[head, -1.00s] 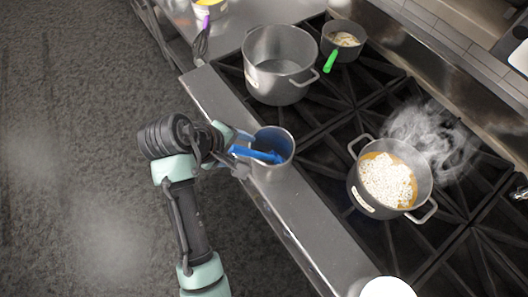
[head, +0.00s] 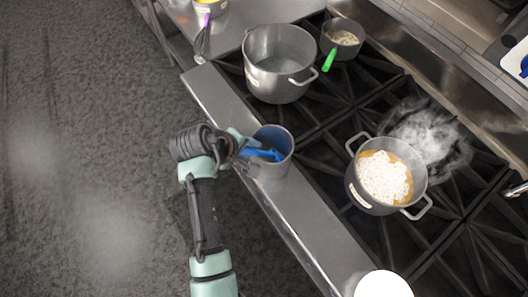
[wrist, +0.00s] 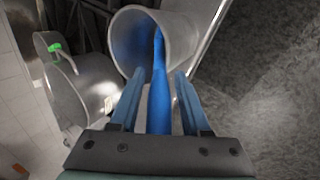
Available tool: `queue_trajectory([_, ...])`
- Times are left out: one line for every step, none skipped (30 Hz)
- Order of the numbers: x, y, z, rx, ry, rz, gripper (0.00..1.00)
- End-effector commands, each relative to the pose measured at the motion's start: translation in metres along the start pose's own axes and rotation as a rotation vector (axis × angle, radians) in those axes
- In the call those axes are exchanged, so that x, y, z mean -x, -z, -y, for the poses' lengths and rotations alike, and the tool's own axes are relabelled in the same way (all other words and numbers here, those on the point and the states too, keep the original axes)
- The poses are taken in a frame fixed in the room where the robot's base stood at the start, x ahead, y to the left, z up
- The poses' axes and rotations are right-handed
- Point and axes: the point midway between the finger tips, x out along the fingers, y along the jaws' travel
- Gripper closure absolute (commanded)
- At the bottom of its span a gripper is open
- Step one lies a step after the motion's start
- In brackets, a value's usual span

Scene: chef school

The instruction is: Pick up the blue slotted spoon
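The blue slotted spoon (head: 262,154) leans inside a grey metal canister (head: 284,166) on the steel ledge at the stove's front. Its handle sticks out over the rim toward my gripper (head: 246,150). In the wrist view, the spoon's handle (wrist: 160,90) runs between the two fingers of my gripper (wrist: 160,92), with a gap showing on each side. The fingers are open around the handle, near the mouth of the canister (wrist: 190,40). The spoon's slotted head is hidden inside the canister.
A large empty pot (head: 278,85) and a small pan with a green handle (head: 328,60) stand behind the canister. A steaming pot (head: 372,202) of white food sits to the right. The floor at left is clear.

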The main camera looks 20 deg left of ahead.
Motion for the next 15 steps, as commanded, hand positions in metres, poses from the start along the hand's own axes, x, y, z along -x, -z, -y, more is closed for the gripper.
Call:
queue_trajectory([0.0002, 0.0001, -0.0001, 0.000, 0.000, 0.000, 0.64])
queue_trajectory([0.0002, 0.0001, -0.0001, 0.000, 0.000, 0.000, 0.70])
queue_trajectory([0.0003, 0.0001, -0.0001, 0.000, 0.000, 0.000, 0.77])
queue_trajectory([0.0003, 0.0001, -0.0001, 0.000, 0.000, 0.000, 0.82])
queue_trajectory([0.0003, 0.0001, -0.0001, 0.000, 0.000, 0.000, 0.88])
queue_trajectory([0.0003, 0.0001, -0.0001, 0.000, 0.000, 0.000, 0.95])
queue_trajectory([0.0003, 0.0001, -0.0001, 0.000, 0.000, 0.000, 1.00])
queue_trajectory([0.0004, 0.0001, -0.0001, 0.000, 0.000, 0.000, 1.00])
queue_trajectory([0.0004, 0.0002, -0.0001, 0.000, 0.000, 0.000, 1.00])
queue_trajectory([0.0004, 0.0002, -0.0001, 0.000, 0.000, 0.000, 1.00])
queue_trajectory([0.0004, 0.0002, -0.0001, 0.000, 0.000, 0.000, 1.00])
queue_trajectory([0.0005, 0.0003, -0.0003, 0.000, -0.001, 0.000, 1.00])
queue_trajectory([0.0006, 0.0002, -0.0002, 0.000, -0.001, 0.000, 1.00])
queue_trajectory([0.0006, 0.0003, -0.0002, 0.000, -0.001, 0.000, 1.00])
queue_trajectory([0.0006, 0.0003, -0.0002, 0.000, -0.001, 0.000, 1.00])
